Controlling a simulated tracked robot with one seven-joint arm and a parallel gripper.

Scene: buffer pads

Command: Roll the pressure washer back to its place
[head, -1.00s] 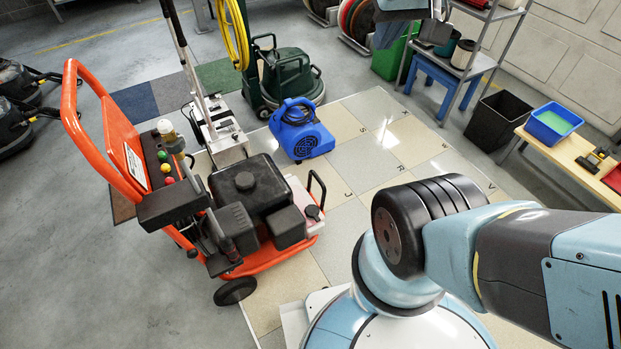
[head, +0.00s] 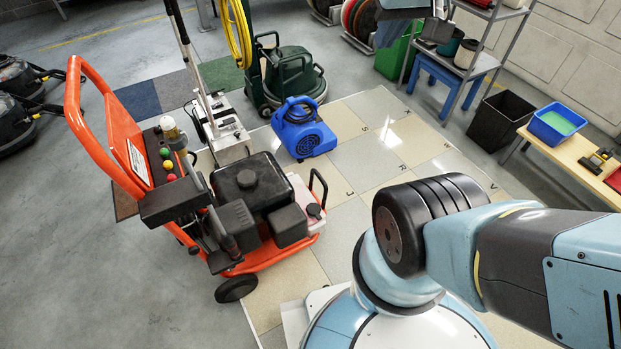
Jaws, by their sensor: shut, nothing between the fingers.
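The pressure washer (head: 250,184) is an orange wheeled cart with a black engine, a tall orange handle (head: 90,128) and a control panel with coloured knobs. It stands upright at the left, in front of my body, with one black wheel (head: 236,288) showing near the edge of the tiled area. My arm (head: 510,250) runs out of the right side of the head view.
A blue blower (head: 304,130), a white-based machine (head: 222,128) and a green floor machine (head: 290,75) stand behind the washer. Black machines (head: 18,100) are at the far left. A black bin (head: 498,120) and a wooden table (head: 570,155) are at right. Bare tiles (head: 375,155) lie between.

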